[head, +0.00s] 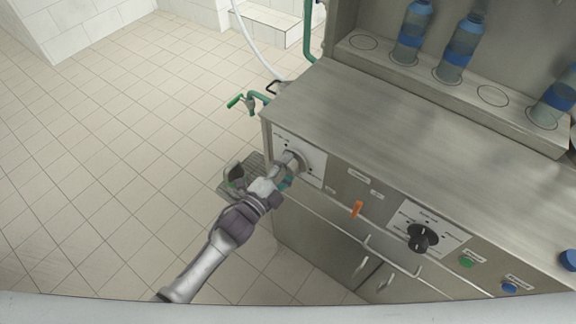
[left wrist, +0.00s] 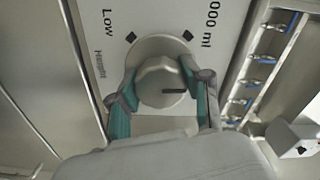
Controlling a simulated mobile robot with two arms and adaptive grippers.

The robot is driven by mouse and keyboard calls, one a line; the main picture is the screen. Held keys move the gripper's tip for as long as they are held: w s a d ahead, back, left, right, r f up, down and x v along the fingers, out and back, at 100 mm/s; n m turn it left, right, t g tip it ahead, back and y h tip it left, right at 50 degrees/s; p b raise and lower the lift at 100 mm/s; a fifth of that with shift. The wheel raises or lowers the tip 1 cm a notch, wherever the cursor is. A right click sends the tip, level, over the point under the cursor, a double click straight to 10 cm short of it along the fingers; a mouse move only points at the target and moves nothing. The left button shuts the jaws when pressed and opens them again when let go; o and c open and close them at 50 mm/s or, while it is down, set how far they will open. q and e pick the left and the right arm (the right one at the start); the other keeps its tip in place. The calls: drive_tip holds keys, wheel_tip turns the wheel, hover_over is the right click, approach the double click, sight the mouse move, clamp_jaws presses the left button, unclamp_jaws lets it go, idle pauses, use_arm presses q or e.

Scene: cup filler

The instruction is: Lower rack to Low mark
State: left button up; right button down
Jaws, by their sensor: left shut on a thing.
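A round metal knob (left wrist: 162,82) sits on a white panel (left wrist: 115,60) on the machine's front. The panel carries a "Low" label (left wrist: 108,22) at upper left and a label ending in "000 ml" at upper right, each with a black diamond. The knob's dark pointer line points right in the left wrist view, away from Low. My left gripper (left wrist: 164,98) is shut on the knob, one teal-padded finger on each side. In the head view my left gripper (head: 283,174) covers part of the knob. A grated ledge (head: 226,190) juts from the machine's left side; I cannot tell whether it is the rack.
A black dial (head: 422,237), an orange lever (head: 357,209), and green (head: 466,262) and blue (head: 510,288) buttons lie along the front. Several blue-banded bottles stand on the back shelf (head: 390,68). A green-handled tap (head: 250,101) projects left. The tiled floor at left is clear.

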use_arm(q)
drive_tip(key=n, duration=0.3)
drive_tip(key=shift+n, duration=0.4)
drive_tip(key=n, duration=0.3)
drive_tip(key=shift+n+p, duration=0.3)
drive_tip(key=shift+p, duration=0.05)
drive_tip(key=n, duration=0.6)
drive_tip(key=shift+f, duration=0.15)
drive_tip(key=n, duration=0.3)
drive_tip(key=n+b, duration=0.1)
drive_tip(key=n, duration=0.2)
drive_tip(key=shift+s+d+n, duration=0.1)
drive_tip(key=shift+n, duration=0.3)
drive_tip(key=n+b, duration=0.1)
drive_tip(key=n, duration=0.2)
drive_tip(key=shift+n+b, duration=0.65)
drive_tip(key=shift+n, duration=1.15)
drive_tip(key=o, duration=1.2)
drive_tip(key=shift+c, duration=0.2)
